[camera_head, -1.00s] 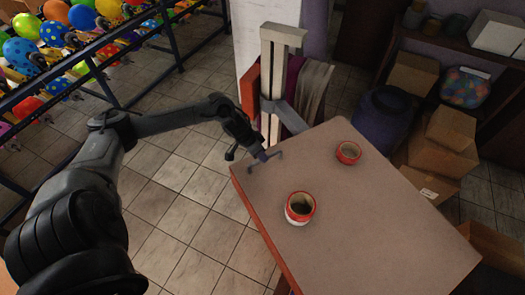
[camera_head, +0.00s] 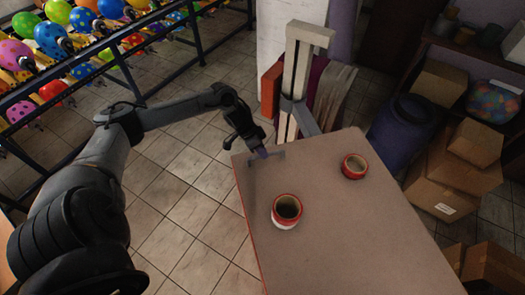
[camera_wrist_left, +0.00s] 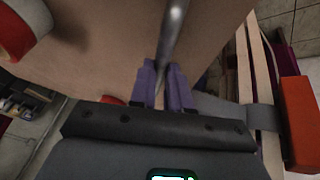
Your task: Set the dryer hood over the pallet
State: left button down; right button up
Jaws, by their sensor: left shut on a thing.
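My left gripper (camera_head: 262,151) is at the far left corner of a brown tabletop (camera_head: 340,235). It is shut on a thin grey bent bar (camera_head: 277,155). In the left wrist view, its purple fingers (camera_wrist_left: 163,85) close around this grey bar (camera_wrist_left: 173,35), which runs away over the brown surface (camera_wrist_left: 110,50). I cannot tell whether the bar belongs to the dryer hood. I cannot make out the hood or the pallet for certain. My right gripper is not in view.
Two red-and-white round containers (camera_head: 286,211) (camera_head: 354,166) stand on the tabletop. A pale upright post (camera_head: 302,60) stands behind the table. A blue barrel (camera_head: 402,130) and cardboard boxes (camera_head: 455,165) are at right. A balloon rack (camera_head: 100,70) is at left.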

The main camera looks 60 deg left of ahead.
pick_arm(q)
jog(key=c, duration=1.4)
grip_release()
jog(key=shift+s+a, duration=0.15)
jog(key=shift+a, duration=0.1)
jog(key=o, duration=0.3)
jog(key=shift+s+a, duration=0.15)
jog(key=v, duration=1)
jog(key=shift+r, duration=0.35)
jog(key=shift+s, duration=0.1)
